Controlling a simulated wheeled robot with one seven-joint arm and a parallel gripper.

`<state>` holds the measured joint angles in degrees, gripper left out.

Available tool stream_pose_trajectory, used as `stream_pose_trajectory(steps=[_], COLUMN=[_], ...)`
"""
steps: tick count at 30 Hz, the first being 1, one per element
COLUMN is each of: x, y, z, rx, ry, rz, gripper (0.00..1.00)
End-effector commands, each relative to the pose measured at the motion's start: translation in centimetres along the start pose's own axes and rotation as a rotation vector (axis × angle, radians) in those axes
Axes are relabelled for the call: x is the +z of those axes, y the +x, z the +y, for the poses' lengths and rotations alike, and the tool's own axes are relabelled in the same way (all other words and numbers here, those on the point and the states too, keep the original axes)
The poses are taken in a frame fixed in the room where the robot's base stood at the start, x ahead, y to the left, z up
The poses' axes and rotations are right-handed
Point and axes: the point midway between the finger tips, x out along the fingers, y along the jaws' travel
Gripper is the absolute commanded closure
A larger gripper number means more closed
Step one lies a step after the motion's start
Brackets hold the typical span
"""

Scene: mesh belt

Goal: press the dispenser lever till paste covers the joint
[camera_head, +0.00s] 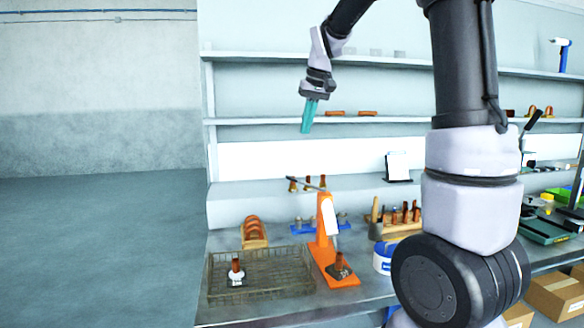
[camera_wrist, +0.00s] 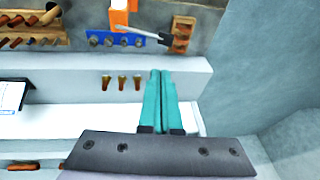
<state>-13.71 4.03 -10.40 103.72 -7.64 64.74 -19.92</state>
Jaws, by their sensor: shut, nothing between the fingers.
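The orange dispenser (camera_head: 325,232) stands on the bench with a white nozzle part (camera_head: 330,217) on its column. Its lever (camera_head: 305,185) sticks out to the left at the top. A copper joint (camera_head: 339,262) stands upright on a dark base at the dispenser's foot; I cannot tell whether paste is on it. My gripper (camera_head: 306,131) is shut and empty, with teal fingers pointing down, well above the dispenser. In the wrist view my gripper's fingers (camera_wrist: 160,75) are together. There the dispenser (camera_wrist: 122,14) and its lever (camera_wrist: 143,33) show at the top edge.
A wire mesh tray (camera_head: 285,272) holds another copper piece (camera_head: 236,270) on a white base. A wooden rack (camera_head: 254,232) stands behind it. A blue holder (camera_head: 305,229) is behind the dispenser, and a blue-white tub (camera_head: 382,261) stands right of it. Shelves (camera_head: 250,121) run behind my gripper.

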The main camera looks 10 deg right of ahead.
Motion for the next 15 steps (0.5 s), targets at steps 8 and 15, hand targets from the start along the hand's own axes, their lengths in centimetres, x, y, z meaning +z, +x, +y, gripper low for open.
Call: stream_pose_trajectory(steps=[8, 15], x=[0.1, 0.1], y=[2.0, 7.0], z=[0.0, 0.0], rx=[0.000, 0.000], ry=[0.001, 0.000], rz=[-0.003, -0.006], gripper=[1.00, 1.00])
